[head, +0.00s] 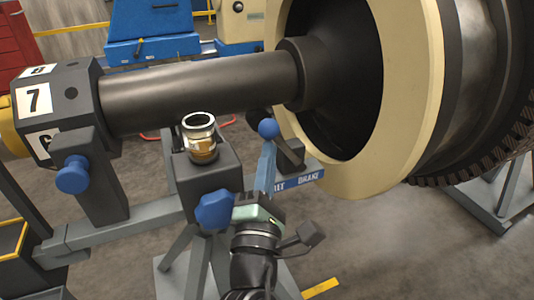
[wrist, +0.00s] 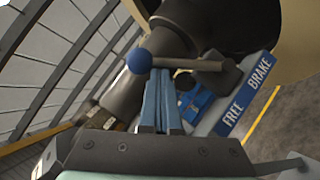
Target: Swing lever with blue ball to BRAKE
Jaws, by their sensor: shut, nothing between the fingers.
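The lever has a blue ball (wrist: 138,61) on the end of a grey rod (wrist: 185,63), which runs right to a dark pivot in the wrist view. The ball (head: 268,128) also shows in the head view, at the FREE end of the blue label plate (head: 307,178). My gripper (head: 267,146) is shut and empty. Its blue fingertips (wrist: 160,72) are just below the ball and beside the rod; I cannot tell whether they touch.
The thick shaft (head: 200,90) and the large cream-rimmed rotor (head: 415,90) are close behind. Open floor lies at the lower right.

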